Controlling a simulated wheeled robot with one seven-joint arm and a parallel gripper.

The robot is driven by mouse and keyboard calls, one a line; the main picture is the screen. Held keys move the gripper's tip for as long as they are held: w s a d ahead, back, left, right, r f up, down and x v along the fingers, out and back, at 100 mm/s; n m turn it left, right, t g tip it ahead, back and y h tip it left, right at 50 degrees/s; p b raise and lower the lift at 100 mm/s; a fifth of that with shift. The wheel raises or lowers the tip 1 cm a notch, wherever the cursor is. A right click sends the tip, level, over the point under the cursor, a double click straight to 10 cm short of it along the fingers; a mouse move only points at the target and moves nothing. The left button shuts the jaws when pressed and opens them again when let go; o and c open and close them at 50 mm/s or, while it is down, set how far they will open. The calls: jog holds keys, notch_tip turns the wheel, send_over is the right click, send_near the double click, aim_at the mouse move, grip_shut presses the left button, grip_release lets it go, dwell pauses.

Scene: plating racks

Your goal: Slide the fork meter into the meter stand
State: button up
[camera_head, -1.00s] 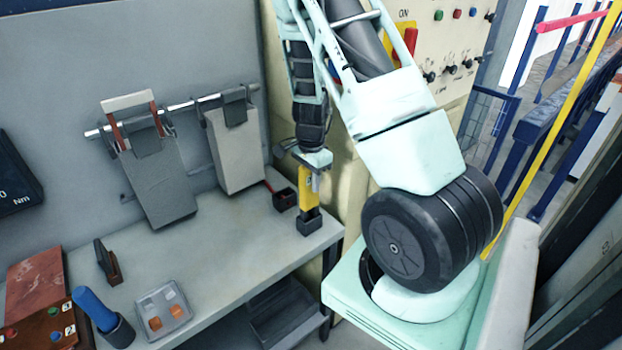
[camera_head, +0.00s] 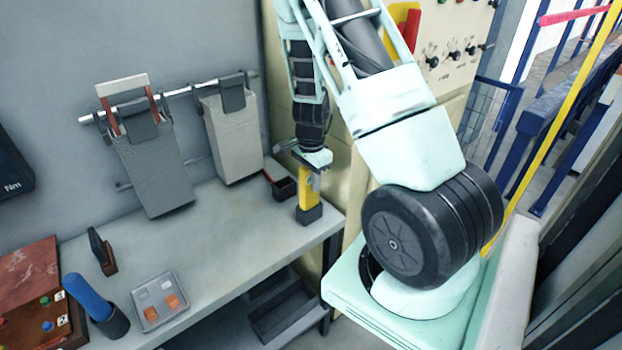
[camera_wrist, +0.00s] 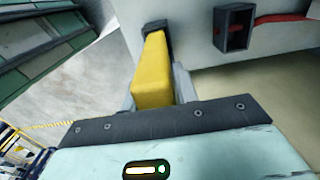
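The fork meter is the yellow block (camera_head: 308,192) in my gripper (camera_head: 310,180). It hangs upright above the table's right front corner. The wrist view shows the yellow body (camera_wrist: 155,72) between two grey fingers, with a dark piece (camera_wrist: 155,27) at its far end. A matching dark block (camera_head: 309,215) shows under the yellow in the head view. I cannot tell whether this is the meter's own head or the stand around it. A small dark open box (camera_head: 285,189) with a red cable stands just behind, apart from the meter; it also shows in the wrist view (camera_wrist: 235,27).
Two grey panels (camera_head: 155,170) (camera_head: 235,135) hang from a wall rail behind the grey table (camera_head: 225,235). A grey tray (camera_head: 159,300), a blue-handled tool (camera_head: 87,297) and a red-brown box (camera_head: 30,285) are at the left. The middle of the table is clear.

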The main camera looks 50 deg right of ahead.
jog(key=o, duration=0.3)
notch_tip(320, 180, up, 17)
jog(key=shift+r+b, duration=0.2)
jog(key=shift+b, duration=0.3)
jog(key=s+a+f+n+y+b, duration=0.1)
jog(key=a+f+n+b, duration=0.1)
jog(key=a+n, duration=0.8)
jog(key=a+f+n+b, duration=0.2)
jog(key=a+n, duration=0.1)
jog(key=a, duration=1.3)
jog(key=s+a+n+b, duration=0.1)
jog(key=s+a+n, duration=0.4)
jog(key=s+a+f+n+b, duration=0.1)
jog(key=s+a+n, duration=0.3)
jog(key=s+n, duration=0.1)
jog(key=s+a+f+n, duration=0.1)
jog(key=s+a+n, duration=0.4)
jog(key=s, duration=0.1)
jog(key=shift+s+a+f+b, duration=0.1)
jog(key=shift+a+f+b, duration=0.05)
jog(key=shift+a+b, duration=0.25)
